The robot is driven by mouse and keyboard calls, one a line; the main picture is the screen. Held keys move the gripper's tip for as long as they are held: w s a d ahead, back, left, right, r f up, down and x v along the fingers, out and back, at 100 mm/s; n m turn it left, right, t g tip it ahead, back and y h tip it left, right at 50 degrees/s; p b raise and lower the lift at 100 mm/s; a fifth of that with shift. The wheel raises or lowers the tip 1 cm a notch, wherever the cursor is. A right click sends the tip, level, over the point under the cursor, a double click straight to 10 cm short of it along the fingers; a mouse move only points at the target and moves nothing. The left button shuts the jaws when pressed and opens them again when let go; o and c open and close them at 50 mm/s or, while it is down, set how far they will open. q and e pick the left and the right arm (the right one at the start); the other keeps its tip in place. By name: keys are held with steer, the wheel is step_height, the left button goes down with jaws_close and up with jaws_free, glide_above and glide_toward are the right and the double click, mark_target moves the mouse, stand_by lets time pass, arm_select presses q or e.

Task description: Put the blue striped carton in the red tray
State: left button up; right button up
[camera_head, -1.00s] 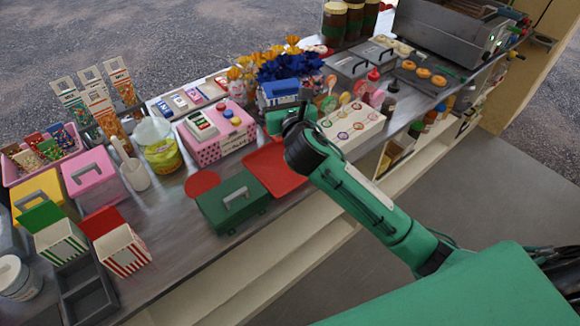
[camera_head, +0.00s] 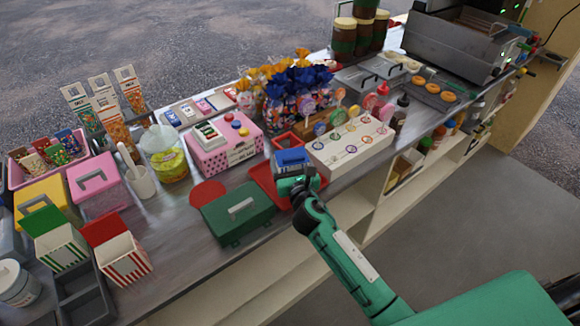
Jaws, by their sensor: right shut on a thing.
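The blue striped carton (camera_head: 291,158) has a blue top, and its stripes are hard to make out at this size. My right gripper (camera_head: 298,181) is shut on it from the near side and holds it upright. The carton is over the red tray (camera_head: 262,177), and I cannot tell whether it touches the tray floor. The tray lies flat on the counter, its middle and right part partly hidden by the carton and gripper. My left gripper is out of view.
A green box with a handle (camera_head: 237,213) stands close to the tray's left. A white lollipop stand (camera_head: 350,145) is close on the right, and a pink cash box (camera_head: 225,148) is behind left. A red disc (camera_head: 207,193) lies on the counter.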

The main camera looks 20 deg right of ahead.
steer(key=shift+f, duration=0.6)
steer(key=o, duration=0.5)
steer(key=shift+f, duration=0.2)
steer(key=o, duration=0.5)
steer(key=shift+r, duration=0.1)
steer(key=shift+s+r, duration=0.1)
steer(key=shift+s, duration=0.05)
steer(key=s, duration=0.3)
steer(key=s+b, duration=0.1)
steer(key=s, duration=0.6)
steer(key=shift+s+a, duration=0.1)
steer(key=shift+a, duration=0.15)
steer(key=shift+s, duration=0.75)
